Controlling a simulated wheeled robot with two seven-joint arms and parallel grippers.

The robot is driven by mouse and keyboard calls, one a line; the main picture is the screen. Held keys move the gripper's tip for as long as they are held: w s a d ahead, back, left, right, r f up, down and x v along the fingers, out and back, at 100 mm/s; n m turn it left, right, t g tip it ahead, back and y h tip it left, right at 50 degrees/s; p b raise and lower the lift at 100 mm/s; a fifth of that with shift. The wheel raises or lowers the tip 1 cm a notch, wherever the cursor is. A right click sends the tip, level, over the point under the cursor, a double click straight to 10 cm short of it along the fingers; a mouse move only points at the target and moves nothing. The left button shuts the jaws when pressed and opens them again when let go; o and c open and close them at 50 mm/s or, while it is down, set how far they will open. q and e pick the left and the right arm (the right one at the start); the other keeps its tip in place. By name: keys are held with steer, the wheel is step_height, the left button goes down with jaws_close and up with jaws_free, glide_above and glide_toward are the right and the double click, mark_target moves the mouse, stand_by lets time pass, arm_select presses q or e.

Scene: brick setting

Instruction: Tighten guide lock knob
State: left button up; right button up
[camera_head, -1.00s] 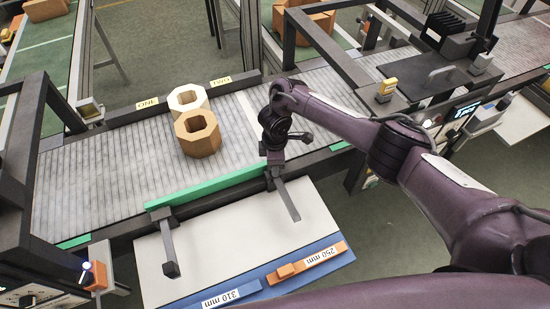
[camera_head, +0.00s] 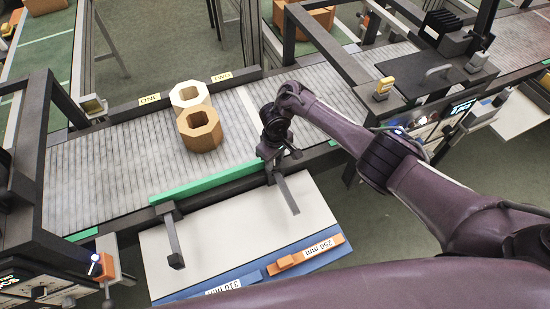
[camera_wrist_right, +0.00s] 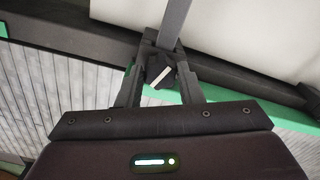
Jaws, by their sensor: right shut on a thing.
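The guide lock knob (camera_wrist_right: 161,72) is dark with a white line on its face; in the right wrist view the line slants up to the right. My right gripper (camera_wrist_right: 160,84) is shut on it, one finger on each side. In the head view my right gripper (camera_head: 272,157) points down at the right end of the green guide rail (camera_head: 208,185), and hides the knob there. A grey bar (camera_head: 288,194) sticks out from the rail at this spot, over the white board. My left gripper is in neither view.
A white octagonal ring (camera_head: 188,93) and an orange one (camera_head: 200,128) stand on the roller conveyor (camera_head: 105,175) behind the rail. A second bar (camera_head: 173,242) juts out at left. An orange block marked 250 mm (camera_head: 307,256) lies on the blue strip in front.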

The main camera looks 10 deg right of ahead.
steer(key=shift+m, duration=0.5)
steer(key=o, duration=1)
steer(key=shift+c, duration=0.2)
